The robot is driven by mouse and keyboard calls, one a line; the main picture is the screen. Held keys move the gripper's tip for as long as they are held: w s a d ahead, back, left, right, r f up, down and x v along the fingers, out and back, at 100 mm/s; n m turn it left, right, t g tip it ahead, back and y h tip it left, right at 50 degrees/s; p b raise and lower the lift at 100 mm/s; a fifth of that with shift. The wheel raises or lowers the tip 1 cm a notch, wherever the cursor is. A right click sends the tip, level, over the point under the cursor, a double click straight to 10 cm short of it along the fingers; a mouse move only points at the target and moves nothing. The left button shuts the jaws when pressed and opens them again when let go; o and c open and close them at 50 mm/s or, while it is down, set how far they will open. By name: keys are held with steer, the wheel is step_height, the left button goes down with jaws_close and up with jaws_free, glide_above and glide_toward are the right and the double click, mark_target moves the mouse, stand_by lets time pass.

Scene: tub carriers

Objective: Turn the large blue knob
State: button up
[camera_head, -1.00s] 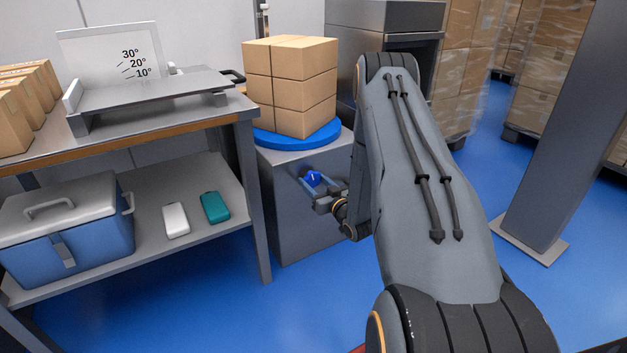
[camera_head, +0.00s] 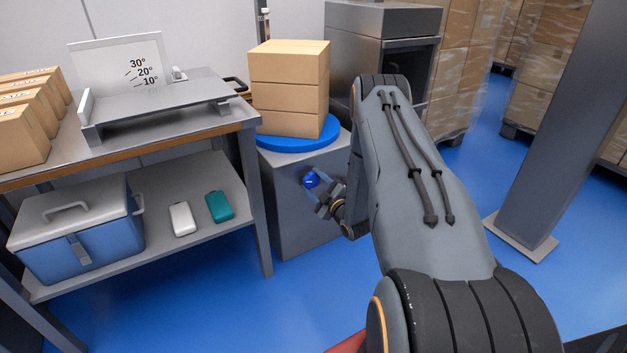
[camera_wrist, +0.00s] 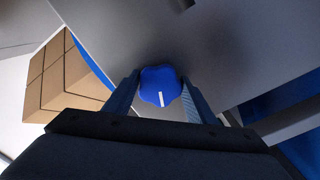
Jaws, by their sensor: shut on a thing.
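The large blue knob (camera_head: 311,180) is on the front face of the grey cabinet (camera_head: 290,215), below a blue turntable (camera_head: 325,130). The wrist view shows the knob (camera_wrist: 160,86) close up, scalloped, with a white pointer line. My gripper (camera_head: 315,184) is at the cabinet front with its two fingers on either side of the knob, shut on it. In the wrist view the fingers (camera_wrist: 160,95) flank the knob left and right. In the head view the gripper is rolled, and the pointer line is too small to read.
Stacked cardboard boxes (camera_head: 288,88) stand on the turntable. A workbench (camera_head: 245,112) on the left carries an angle sign (camera_head: 120,68) marked 30°, 20°, 10°. A blue cooler (camera_head: 110,240) is on its lower shelf. A grey post (camera_head: 545,130) stands at the right.

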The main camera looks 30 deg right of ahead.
steer(key=shift+n+p, duration=0.85)
steer(key=shift+n, duration=1.05)
steer(key=o, duration=1)
steer(key=shift+o, duration=0.2)
steer(key=shift+s, duration=0.1)
steer(key=s+p, duration=0.1)
steer(key=s, duration=0.6)
steer(key=shift+s+d+p, duration=0.2)
steer(key=shift+s+p, duration=0.15)
steer(key=shift+p, duration=0.05)
